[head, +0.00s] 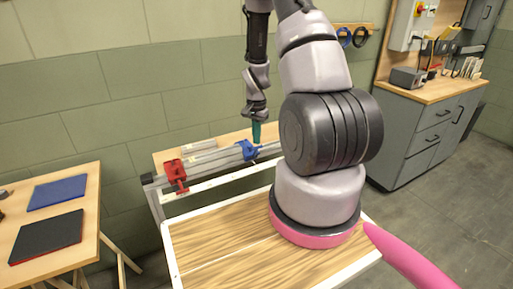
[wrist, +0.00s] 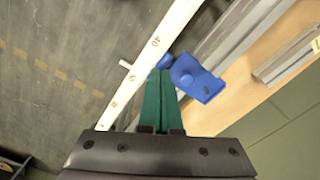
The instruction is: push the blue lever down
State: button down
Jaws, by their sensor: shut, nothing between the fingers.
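The blue lever (head: 247,150) sits on a grey metal rail (head: 215,160) behind the wooden top. In the wrist view the blue lever (wrist: 197,79) shows as a blocky body with a rounded part at its left end. My gripper (head: 256,141) points down over the rail, just right of the lever. Its teal fingers are shut and empty. In the wrist view my gripper (wrist: 160,74) has its tips close beside the lever, just below the rounded part. I cannot tell whether they touch it.
A red clamp-like part (head: 175,175) sits at the rail's left end. A white marked strip (wrist: 148,62) runs along the rail. A table (head: 90,190) at left holds a blue panel (head: 57,192) and a dark panel (head: 47,237). A grey cabinet (head: 420,140) stands at right.

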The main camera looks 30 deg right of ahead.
jog(key=shift+f, duration=0.55)
jog(key=shift+s+f, duration=0.15)
dwell(0.4)
notch_tip(320, 180, up, 9)
dwell(1.1)
dwell(0.3)
